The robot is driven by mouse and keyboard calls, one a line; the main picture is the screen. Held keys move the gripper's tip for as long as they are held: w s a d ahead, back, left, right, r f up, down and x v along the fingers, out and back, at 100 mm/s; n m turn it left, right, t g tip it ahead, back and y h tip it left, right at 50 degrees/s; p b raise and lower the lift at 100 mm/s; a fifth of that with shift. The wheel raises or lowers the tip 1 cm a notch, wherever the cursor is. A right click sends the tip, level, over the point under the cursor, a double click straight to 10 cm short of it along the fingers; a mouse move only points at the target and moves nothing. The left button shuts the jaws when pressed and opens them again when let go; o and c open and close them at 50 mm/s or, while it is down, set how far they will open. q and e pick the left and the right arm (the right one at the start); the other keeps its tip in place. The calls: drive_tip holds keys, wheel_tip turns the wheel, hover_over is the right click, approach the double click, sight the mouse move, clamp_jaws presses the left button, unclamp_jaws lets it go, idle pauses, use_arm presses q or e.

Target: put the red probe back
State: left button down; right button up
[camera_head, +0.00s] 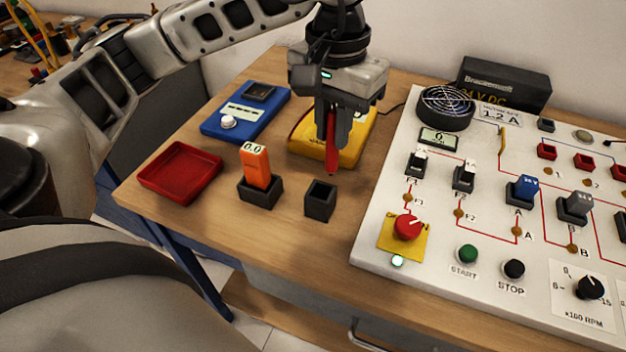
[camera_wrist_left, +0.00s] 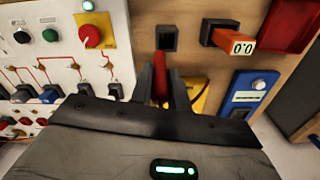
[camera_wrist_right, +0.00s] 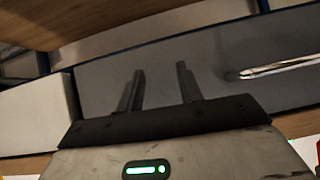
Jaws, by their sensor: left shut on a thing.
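The red probe (camera_head: 331,150) is held upright, tip down, in my left gripper (camera_head: 334,128), which is shut on it. In the head view it hangs in front of the yellow meter (camera_head: 352,143), above the table. An empty-looking black square holder (camera_head: 320,200) stands just in front of and below the probe's tip. In the left wrist view the probe (camera_wrist_left: 160,72) shows between the fingers, with the black holder (camera_wrist_left: 167,38) beyond it. My right gripper (camera_wrist_right: 158,88) is open and empty in the right wrist view, facing a grey drawer front.
An orange tester (camera_head: 256,167) stands in another black holder (camera_head: 261,193) left of the empty one. A red tray (camera_head: 180,171) and a blue meter (camera_head: 246,112) are further left. The white panel (camera_head: 385,235) with switches and knobs is at the right.

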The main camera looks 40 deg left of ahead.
use_arm(q)
wheel_tip(320, 180, down, 9)
drive_tip(key=a, duration=0.1)
drive_tip(key=shift+s+b, duration=0.35)
drive_tip(key=shift+s, duration=0.1)
use_arm(e)
drive_tip(key=shift+f, duration=0.1)
use_arm(q)
drive_tip(key=shift+a, duration=0.1)
use_arm(e)
drive_tip(key=shift+f, duration=0.1)
use_arm(q)
drive_tip(key=shift+f+b, duration=0.2)
drive_tip(key=shift+b, duration=0.15)
drive_tip(key=c, duration=1.3)
unclamp_jaws()
drive_tip(key=shift+r, duration=0.1)
drive_tip(key=shift+c, duration=0.2)
wheel_tip(320, 180, up, 12)
drive_tip(key=p, duration=0.1)
drive_tip(key=shift+r+p, duration=0.2)
drive_tip(key=shift+p, duration=0.1)
use_arm(e)
drive_tip(key=shift+d+r, duration=0.15)
drive_tip(key=shift+r, duration=0.1)
